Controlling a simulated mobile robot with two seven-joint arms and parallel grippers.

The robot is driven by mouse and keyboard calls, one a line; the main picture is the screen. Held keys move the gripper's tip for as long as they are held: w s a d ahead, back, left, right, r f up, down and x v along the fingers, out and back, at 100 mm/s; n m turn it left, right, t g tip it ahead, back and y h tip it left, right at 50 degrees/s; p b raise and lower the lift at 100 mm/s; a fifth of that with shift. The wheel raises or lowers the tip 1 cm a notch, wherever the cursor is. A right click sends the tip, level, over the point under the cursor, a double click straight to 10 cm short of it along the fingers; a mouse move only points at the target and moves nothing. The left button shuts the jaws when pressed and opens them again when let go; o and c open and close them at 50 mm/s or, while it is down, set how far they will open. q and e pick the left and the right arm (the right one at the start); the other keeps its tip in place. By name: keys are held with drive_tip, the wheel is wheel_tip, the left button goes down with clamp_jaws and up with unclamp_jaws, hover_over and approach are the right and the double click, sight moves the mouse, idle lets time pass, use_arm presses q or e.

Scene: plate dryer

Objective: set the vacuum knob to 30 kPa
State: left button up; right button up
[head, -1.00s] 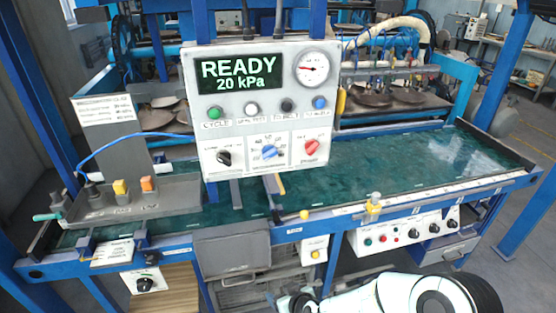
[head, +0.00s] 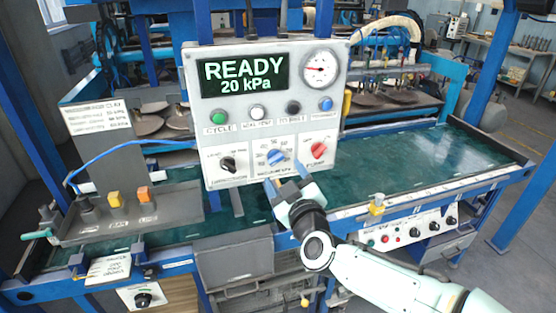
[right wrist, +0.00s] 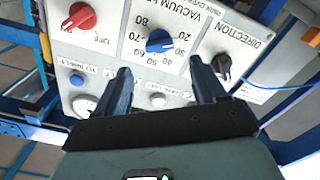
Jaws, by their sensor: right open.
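The blue vacuum knob (head: 276,157) is at the bottom middle of the white control panel (head: 221,186). It also shows in the right wrist view (right wrist: 158,37), ringed by printed numbers including 30, 40, 50, 60, 70 and 80. The display (head: 245,76) reads READY, 20 kPa. My right gripper (head: 284,184) is just below the blue knob in the head view. In the right wrist view its open fingers (right wrist: 163,82) stand apart on either side of the knob's line, with nothing between them and the knob beyond the tips. My left gripper is out of view.
A black knob (head: 228,164) and a red knob (head: 319,150) flank the blue one. Several buttons, including a green one (head: 218,118), sit above, with a round gauge (head: 320,69) at top right. A grey tray (head: 180,208) lies at left; the green tabletop (head: 400,165) is mostly clear at right.

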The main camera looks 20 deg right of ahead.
sight(278, 159)
drive_tip(key=w+p, duration=0.1)
drive_tip(key=w, duration=0.5)
drive_tip(key=shift+w+a, duration=0.1)
drive_tip(key=shift+w, duration=0.1)
drive_tip(key=c, duration=1.1)
drive_tip(key=shift+o, duration=0.2)
drive_tip(key=shift+m, duration=0.4)
drive_tip(key=m+b, duration=0.1)
drive_tip(key=m, duration=0.2)
drive_tip(key=shift+m, duration=0.3)
drive_tip(key=shift+m+b, duration=0.5)
drive_tip(key=shift+m, duration=1.2)
